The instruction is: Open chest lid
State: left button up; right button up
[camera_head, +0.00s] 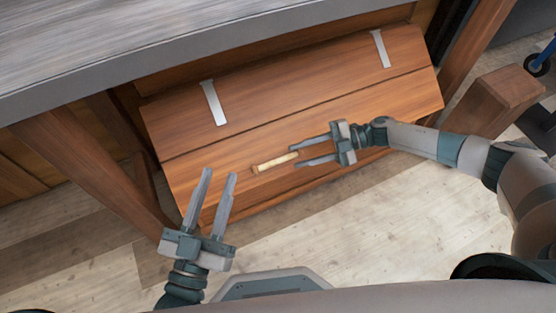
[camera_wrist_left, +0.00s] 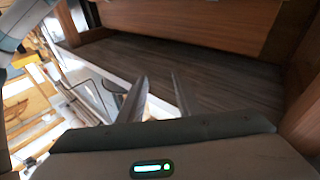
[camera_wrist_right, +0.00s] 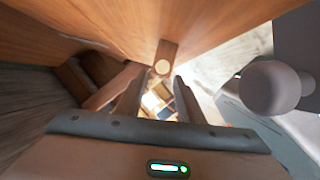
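The wooden chest (camera_head: 185,187) stands under the grey tabletop. Its plank lid (camera_head: 300,87) looks shut, with two pale metal straps across it. A light wooden handle (camera_head: 272,163) sticks out near the front edge; its round end (camera_wrist_right: 162,67) shows in the right wrist view. My right gripper (camera_head: 312,150) is open, its fingertips at the handle's right end, one on either side in the right wrist view; I cannot tell whether they touch it. My left gripper (camera_head: 220,173) is open and empty at the chest's front left corner, apart from the handle.
The grey tabletop (camera_head: 150,45) overhangs the back of the chest. A wooden leg (camera_head: 95,175) stands at its left and another (camera_head: 475,45) at its right. A wooden block (camera_head: 495,100) is at the right. The plank floor (camera_head: 90,260) in front is clear.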

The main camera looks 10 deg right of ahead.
aim_at(278, 161)
jog(key=x, duration=0.5)
jog(key=shift+a+f, duration=0.1)
jog(key=shift+a, duration=0.25)
pick_arm(q)
jog(key=shift+s+d+r+t, duration=0.1)
jog(key=shift+s+r+t, duration=0.3)
jog(key=shift+r+t, duration=0.35)
pick_arm(e)
jog(key=shift+x, duration=0.9)
pick_arm(q)
jog(key=shift+r, duration=0.1)
pick_arm(e)
jog(key=shift+c, duration=0.3)
pick_arm(q)
jog(key=shift+g, duration=0.25)
pick_arm(e)
grip_shut()
